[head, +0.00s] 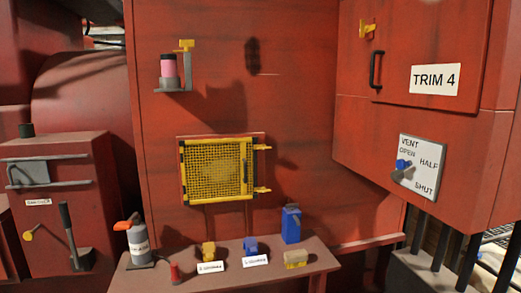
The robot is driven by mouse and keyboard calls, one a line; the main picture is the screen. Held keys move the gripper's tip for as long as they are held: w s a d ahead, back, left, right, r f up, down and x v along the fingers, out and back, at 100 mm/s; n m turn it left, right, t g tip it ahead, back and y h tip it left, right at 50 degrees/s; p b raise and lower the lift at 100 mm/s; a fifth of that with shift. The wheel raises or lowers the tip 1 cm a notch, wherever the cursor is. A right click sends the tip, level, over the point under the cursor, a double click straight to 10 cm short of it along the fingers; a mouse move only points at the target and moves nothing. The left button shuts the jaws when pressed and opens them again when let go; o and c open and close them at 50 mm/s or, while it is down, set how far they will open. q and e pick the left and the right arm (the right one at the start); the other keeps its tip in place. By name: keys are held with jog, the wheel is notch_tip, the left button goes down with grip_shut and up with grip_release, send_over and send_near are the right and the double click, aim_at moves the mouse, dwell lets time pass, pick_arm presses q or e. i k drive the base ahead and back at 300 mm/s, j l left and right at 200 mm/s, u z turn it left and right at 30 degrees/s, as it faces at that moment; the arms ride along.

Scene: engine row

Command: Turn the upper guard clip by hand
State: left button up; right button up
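The guard (216,142) is a yellow-framed mesh panel on the red wall in the middle of the head view. It lies closed against its opening, with a dark handle on its right side. The lower guard clip (262,190) is a similar yellow tab at the lower right edge. Neither of my grippers shows in the head view, and nothing covers the clips.
A bench (320,261) below the guard bears a blue container (291,225), a grey bottle (139,245) and several small items. A shelf with a pink jar (169,68) is up left. The TRIM 4 cabinet (410,110) juts out at right. The wall around the clips is clear.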

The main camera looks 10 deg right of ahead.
aim_at(263, 147)
jog(key=i, duration=0.15)
jog(key=i+j+z, duration=0.1)
jog(key=z, duration=0.35)
jog(key=i+j+z, duration=0.2)
jog(key=z, duration=0.2)
jog(key=i, duration=0.05)
